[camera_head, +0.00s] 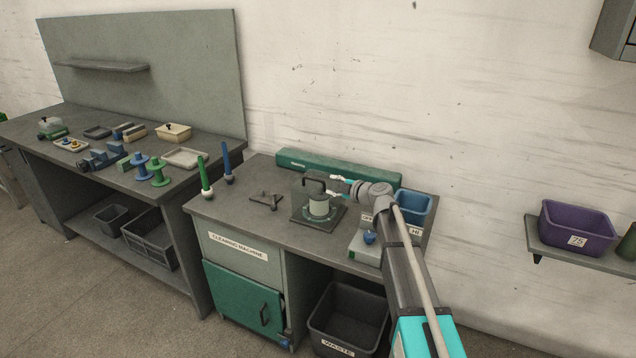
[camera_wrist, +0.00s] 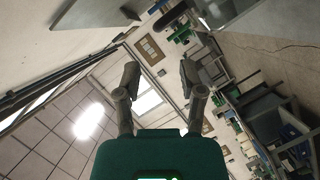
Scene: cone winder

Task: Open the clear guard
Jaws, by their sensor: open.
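The winder (camera_head: 319,207) stands on a dark square base on the grey bench, with a pale cone-shaped body and a dark bent frame (camera_head: 312,178) over its top. I cannot clearly make out the panels of the clear guard or tell how it stands. My gripper (camera_head: 337,186) is just right of the winder, close to the dark frame, and points left. Whether it touches the frame is too small to tell. In the wrist view my gripper (camera_wrist: 160,78) has its two fingers apart with nothing held between them.
A long green box (camera_head: 335,166) lies behind the winder. A blue bin (camera_head: 414,210) and a pale device with a blue knob (camera_head: 369,238) stand to the right. Green (camera_head: 204,175) and blue (camera_head: 226,162) upright spindles stand at the left. A waste bin (camera_head: 347,316) is below.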

